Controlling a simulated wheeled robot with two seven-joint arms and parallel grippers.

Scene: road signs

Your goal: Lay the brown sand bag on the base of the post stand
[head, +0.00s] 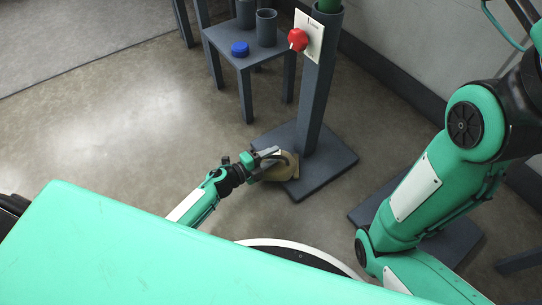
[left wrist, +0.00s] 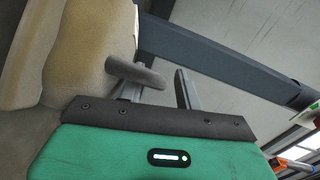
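The brown sand bag (head: 286,172) is at the left part of the dark grey base (head: 335,166) of the post stand, beside the post (head: 318,95). It appears to rest on the base. My left gripper (head: 273,155) is right at the bag, partly covering it. In the left wrist view the bag (left wrist: 88,50) fills the upper left, and its dark handle (left wrist: 135,73) reaches toward the gap between my fingers (left wrist: 160,90). The fingers stand apart, and I see no firm grip on the handle. My right gripper is out of view.
A small grey table (head: 260,54) with two dark cups (head: 266,28) and a blue cap (head: 240,48) stands behind, left of the post. A red knob (head: 298,39) on a white plate is on the post. Open floor (head: 110,110) lies to the left.

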